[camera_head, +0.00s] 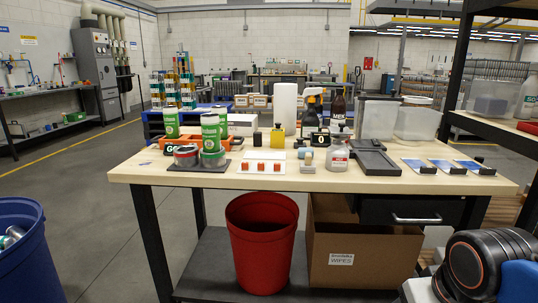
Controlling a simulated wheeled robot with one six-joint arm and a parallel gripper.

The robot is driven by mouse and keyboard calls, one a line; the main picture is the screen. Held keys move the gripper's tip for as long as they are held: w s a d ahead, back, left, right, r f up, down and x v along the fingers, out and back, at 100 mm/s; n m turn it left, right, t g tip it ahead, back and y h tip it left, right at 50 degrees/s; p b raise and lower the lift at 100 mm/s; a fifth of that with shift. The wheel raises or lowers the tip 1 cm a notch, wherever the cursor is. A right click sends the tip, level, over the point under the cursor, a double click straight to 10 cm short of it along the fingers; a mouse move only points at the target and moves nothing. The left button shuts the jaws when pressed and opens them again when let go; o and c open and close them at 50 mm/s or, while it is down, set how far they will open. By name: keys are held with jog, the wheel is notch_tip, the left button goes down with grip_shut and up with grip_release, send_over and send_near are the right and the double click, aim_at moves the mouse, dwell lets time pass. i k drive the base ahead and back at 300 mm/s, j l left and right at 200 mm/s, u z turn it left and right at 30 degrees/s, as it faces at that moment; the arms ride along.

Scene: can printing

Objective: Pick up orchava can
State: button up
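Two tall green-and-white cans stand at the left of the wooden workbench (335,183). One green-and-white can (211,131) is at the front, above a short round tin on a dark mat. The other green-and-white can (171,123) is farther back and left, by an orange tool. Their labels are too small to read, so I cannot tell which is the orchava can. My arm shows only as black and blue links at the lower right, well away from the cans. My gripper is not in view.
A red-and-grey tin (186,155) is beside the front can. Spray bottles, a paper roll (285,108), clear bins (417,122) and a small bottle (338,156) crowd the bench. Below are a red bin (262,243) and a wipes box (365,258). A blue barrel (32,262) stands left.

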aim_at(210, 124)
jog(key=i+j+u, duration=0.2)
jog(key=j+u, duration=0.25)
jog(key=i+j+u, duration=0.15)
jog(key=u, duration=0.25)
jog(key=i, duration=0.1)
